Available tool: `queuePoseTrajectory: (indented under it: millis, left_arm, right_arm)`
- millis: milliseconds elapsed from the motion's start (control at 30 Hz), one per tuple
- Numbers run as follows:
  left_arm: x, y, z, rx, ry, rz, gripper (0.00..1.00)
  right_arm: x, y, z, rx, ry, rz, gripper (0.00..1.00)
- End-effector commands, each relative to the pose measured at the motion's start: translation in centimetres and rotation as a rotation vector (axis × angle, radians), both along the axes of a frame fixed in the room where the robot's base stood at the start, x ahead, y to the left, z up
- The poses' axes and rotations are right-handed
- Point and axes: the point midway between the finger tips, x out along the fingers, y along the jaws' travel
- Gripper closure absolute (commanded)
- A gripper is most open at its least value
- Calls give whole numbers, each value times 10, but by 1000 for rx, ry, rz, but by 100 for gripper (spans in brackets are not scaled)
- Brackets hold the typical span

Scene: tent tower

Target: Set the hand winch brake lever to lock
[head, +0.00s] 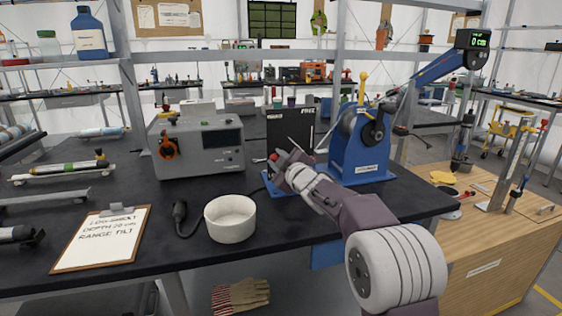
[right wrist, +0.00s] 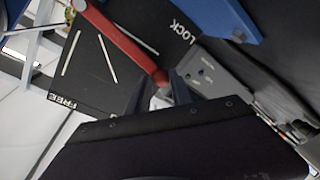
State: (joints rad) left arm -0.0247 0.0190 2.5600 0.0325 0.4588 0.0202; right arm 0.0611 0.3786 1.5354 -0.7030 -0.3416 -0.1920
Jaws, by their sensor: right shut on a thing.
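The blue hand winch (head: 362,155) stands on the dark bench right of centre in the head view. A black panel (head: 291,125) beside it carries a FREE label at its top. In the right wrist view the panel (right wrist: 100,75) shows FREE and LOCK at opposite ends, with white marks between. The red brake lever (right wrist: 125,42) crosses it, its end lying between the two labels. My right gripper (head: 276,163) is in front of the panel's lower part. Its fingers (right wrist: 162,88) are shut on the lever's end. My left gripper is out of view.
A grey instrument box (head: 197,147) stands left of the panel. A white bowl (head: 230,219), a black bulb with a cord (head: 181,212) and a clipboard (head: 103,240) lie along the front of the bench. An arm with a display (head: 440,68) rises from the winch.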

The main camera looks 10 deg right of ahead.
Motion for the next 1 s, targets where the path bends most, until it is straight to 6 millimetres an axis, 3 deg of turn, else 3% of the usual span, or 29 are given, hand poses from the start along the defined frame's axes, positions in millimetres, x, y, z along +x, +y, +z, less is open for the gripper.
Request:
queuePoseTrajectory:
  millis: [33, 300, 967, 1000]
  left_arm:
    - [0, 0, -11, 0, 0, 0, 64]
    - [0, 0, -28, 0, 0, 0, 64]
    - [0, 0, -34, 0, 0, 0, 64]
    - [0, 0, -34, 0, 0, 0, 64]
  right_arm:
    - [0, 1, -12, -26, 6, 0, 100]
    - [0, 3, -26, -163, 0, 0, 100]
    - [0, 3, -35, -228, 8, -2, 100]
    - [0, 3, -35, -228, 8, -2, 72]
